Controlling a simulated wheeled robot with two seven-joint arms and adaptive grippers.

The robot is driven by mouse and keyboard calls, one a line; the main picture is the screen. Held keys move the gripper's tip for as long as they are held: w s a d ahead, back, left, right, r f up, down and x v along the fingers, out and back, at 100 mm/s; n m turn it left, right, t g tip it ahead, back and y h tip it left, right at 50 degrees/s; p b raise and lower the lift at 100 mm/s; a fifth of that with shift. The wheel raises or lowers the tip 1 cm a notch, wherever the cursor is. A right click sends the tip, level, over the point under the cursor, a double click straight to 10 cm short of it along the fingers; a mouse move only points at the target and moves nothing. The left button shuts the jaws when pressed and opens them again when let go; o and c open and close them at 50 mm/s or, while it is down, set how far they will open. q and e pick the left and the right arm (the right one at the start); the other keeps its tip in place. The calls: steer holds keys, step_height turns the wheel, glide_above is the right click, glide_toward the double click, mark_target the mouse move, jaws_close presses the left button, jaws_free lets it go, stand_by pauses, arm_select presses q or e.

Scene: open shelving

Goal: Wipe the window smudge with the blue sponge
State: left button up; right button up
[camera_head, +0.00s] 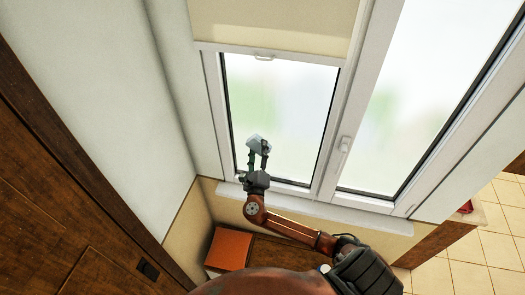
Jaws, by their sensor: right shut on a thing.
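My right gripper (257,158) is shut on a small pale blue block, the sponge (259,143). It holds the sponge up in front of the lower left part of the left window pane (290,110). I cannot tell whether the sponge touches the glass. The pane looks hazy, with faint green and pale tints. I cannot make out a distinct smudge. The gripper and sponge hide a small part of the pane. My left gripper is out of view.
A white sill (310,206) runs below the window. A second, larger pane (425,90) with a handle (344,145) is on the right. An orange-brown box (229,248) lies below the sill. A dark wooden cabinet (60,190) stands at left. Bare wall separates it from the window.

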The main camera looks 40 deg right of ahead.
mark_target(249, 147)
steer(key=shift+w+a, duration=1.3)
steer(key=shift+w, duration=0.15)
steer(key=shift+s, duration=0.15)
steer(key=shift+s+a, duration=0.95)
steer(key=shift+a, duration=0.2)
steer(key=shift+s+a, duration=0.95)
steer(key=shift+a, duration=0.15)
steer(key=shift+s+a, duration=0.95)
steer(key=shift+a, duration=0.2)
steer(key=shift+d, duration=0.1)
steer(key=shift+s+d+r+x, duration=0.15)
steer(key=shift+d+x, duration=0.05)
steer(key=shift+x, duration=1)
steer(key=shift+s+d+r+x, duration=0.1)
steer(key=shift+s+d+x, duration=0.05)
steer(key=shift+x, duration=1.05)
steer(key=shift+s+d+r+x, duration=0.15)
steer(key=shift+s+d+x, duration=0.05)
steer(key=shift+x, duration=1)
